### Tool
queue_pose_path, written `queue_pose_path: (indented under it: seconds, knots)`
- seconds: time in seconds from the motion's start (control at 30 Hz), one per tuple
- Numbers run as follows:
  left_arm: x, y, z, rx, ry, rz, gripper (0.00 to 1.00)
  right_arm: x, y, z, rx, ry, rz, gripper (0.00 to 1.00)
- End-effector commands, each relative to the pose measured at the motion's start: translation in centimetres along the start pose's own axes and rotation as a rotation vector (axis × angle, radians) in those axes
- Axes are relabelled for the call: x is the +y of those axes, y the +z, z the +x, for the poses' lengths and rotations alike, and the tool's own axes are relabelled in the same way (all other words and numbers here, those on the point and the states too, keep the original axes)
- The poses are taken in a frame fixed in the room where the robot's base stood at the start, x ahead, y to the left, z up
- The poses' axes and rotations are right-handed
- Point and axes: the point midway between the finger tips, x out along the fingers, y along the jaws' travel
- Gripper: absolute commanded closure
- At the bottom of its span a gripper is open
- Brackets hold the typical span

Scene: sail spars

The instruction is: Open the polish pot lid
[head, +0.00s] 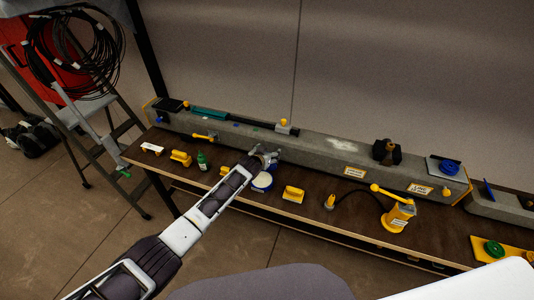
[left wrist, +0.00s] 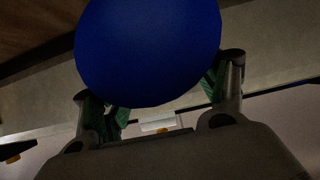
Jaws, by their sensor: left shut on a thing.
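My left gripper (head: 266,158) reaches over the bench to the polish pot (head: 262,182), a small round white and blue thing near the bench's front edge. In the left wrist view a large blue round piece (left wrist: 148,50), which looks like the pot's lid, fills the space between the two fingers (left wrist: 160,98). The gripper is shut on it. I cannot tell whether the lid is apart from the pot, as the gripper and arm partly cover that spot. My right gripper is not in view.
A long grey spar (head: 320,150) lies behind. A yellow pump (head: 398,216) stands farther right.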

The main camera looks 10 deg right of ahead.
Motion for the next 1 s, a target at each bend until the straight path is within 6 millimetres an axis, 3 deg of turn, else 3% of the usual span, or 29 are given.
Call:
queue_pose_path:
  seconds: [0.03,0.43,0.47,0.6,1.0]
  knots:
    - [-0.03,0.91,0.11,-0.017,-0.002,-0.001,0.7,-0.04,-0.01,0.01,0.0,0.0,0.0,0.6]
    - [0.0,1.36,0.16,-0.026,-0.002,-0.001,0.7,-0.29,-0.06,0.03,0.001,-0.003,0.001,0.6]
    - [0.0,1.38,0.16,-0.027,-0.002,-0.001,0.23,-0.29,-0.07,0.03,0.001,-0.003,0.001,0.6]
    - [0.0,1.17,0.15,-0.023,-0.002,-0.001,0.05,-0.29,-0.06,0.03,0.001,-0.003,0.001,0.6]
    - [0.02,0.55,0.08,-0.014,-0.001,0.0,0.05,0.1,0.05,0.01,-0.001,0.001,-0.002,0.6]
